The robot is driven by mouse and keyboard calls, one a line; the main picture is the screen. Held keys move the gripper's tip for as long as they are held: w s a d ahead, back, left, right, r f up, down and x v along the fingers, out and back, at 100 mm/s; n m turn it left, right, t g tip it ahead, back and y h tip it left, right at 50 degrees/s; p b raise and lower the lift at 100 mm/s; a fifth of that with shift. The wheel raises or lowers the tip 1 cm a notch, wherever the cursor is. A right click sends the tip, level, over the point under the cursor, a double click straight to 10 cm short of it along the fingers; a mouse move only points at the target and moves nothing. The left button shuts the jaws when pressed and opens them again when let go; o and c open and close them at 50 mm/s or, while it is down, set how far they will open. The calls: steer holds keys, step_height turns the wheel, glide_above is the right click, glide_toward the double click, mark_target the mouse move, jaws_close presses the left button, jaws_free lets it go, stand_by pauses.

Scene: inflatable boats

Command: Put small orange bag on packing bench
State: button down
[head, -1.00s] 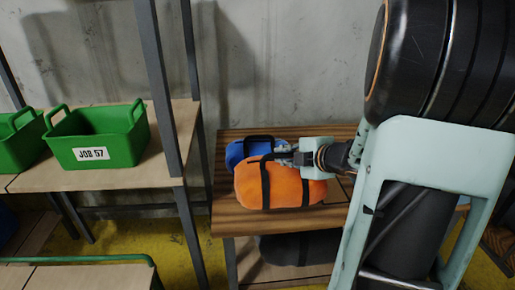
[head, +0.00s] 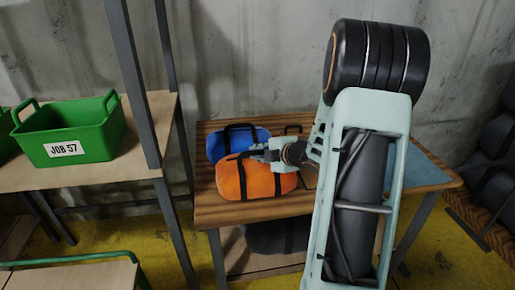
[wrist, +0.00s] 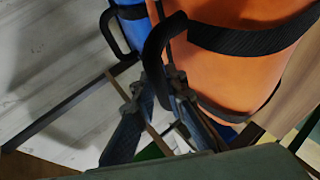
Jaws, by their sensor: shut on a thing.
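The small orange bag (head: 252,181), with black straps, is at the left front of a striped wooden-topped bench (head: 250,211). I cannot tell whether it rests on the top or hangs just above it. My gripper (head: 262,153) is at the bag's upper back side. In the wrist view my gripper (wrist: 160,88) is shut on the bag's black handle, with the orange bag (wrist: 235,65) beside the fingers. I cannot tell which furniture is the packing bench.
A blue bag (head: 240,140) is just behind the orange one. A blue-grey mat (head: 428,168) covers the bench's right end. A dark bag (head: 275,238) is on its lower shelf. At left, a green crate marked JOB 57 (head: 75,133) stands on a shelf with dark posts (head: 136,90).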

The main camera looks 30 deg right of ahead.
steer(key=shift+w+f, duration=0.1)
steer(key=shift+f, duration=0.1)
steer(key=c, duration=2.3)
jaws_free()
steer(key=shift+f, duration=0.3)
steer(key=shift+c, duration=0.2)
steer(key=o, duration=0.4)
steer(key=shift+r, duration=0.2)
steer(key=p+v, duration=0.1)
steer(key=v, duration=1.1)
